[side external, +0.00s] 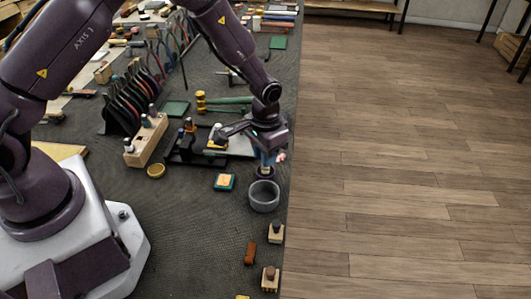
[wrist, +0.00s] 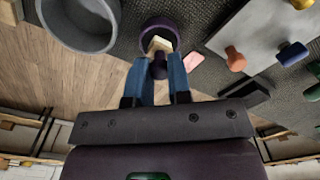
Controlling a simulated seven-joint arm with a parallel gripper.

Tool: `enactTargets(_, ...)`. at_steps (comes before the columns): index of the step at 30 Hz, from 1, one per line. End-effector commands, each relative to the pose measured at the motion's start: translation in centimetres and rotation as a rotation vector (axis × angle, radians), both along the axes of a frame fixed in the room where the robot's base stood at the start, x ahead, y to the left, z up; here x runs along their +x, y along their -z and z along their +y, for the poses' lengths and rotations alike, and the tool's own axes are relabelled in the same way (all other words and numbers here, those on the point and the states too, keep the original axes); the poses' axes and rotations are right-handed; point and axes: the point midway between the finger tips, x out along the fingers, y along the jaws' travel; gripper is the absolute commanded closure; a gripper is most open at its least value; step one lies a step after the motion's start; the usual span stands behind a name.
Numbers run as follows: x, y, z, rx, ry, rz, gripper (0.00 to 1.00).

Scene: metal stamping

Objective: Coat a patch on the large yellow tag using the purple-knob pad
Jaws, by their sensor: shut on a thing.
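My gripper (side external: 267,156) points down over the work. In the wrist view its blue fingers (wrist: 159,82) are shut on the dark purple knob of a pad (wrist: 159,66). The pad's cream block (wrist: 159,45) is at the mouth of a round dark purple dish (wrist: 146,29); I cannot tell whether it touches the inside. The dish also shows just under the fingers in the side view (side external: 265,173). I cannot pick out the large yellow tag for sure; a teal-edged square with an orange-yellow top (side external: 224,182) lies left of the dish.
A grey bowl (side external: 264,197) stands close in front of the dish, also in the wrist view (wrist: 72,40). Two knobbed blocks (side external: 276,236) (side external: 270,283) and a brown piece (side external: 250,253) lie nearer. A wooden holder (side external: 146,141) and tool rack stand left. The mat's right edge is close.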

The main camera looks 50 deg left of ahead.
Motion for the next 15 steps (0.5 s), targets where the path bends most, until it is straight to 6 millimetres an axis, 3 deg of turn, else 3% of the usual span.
enactTargets(15, 0.0, -4.0, 0.0, 0.0, 0.0, 0.0, 1.0)
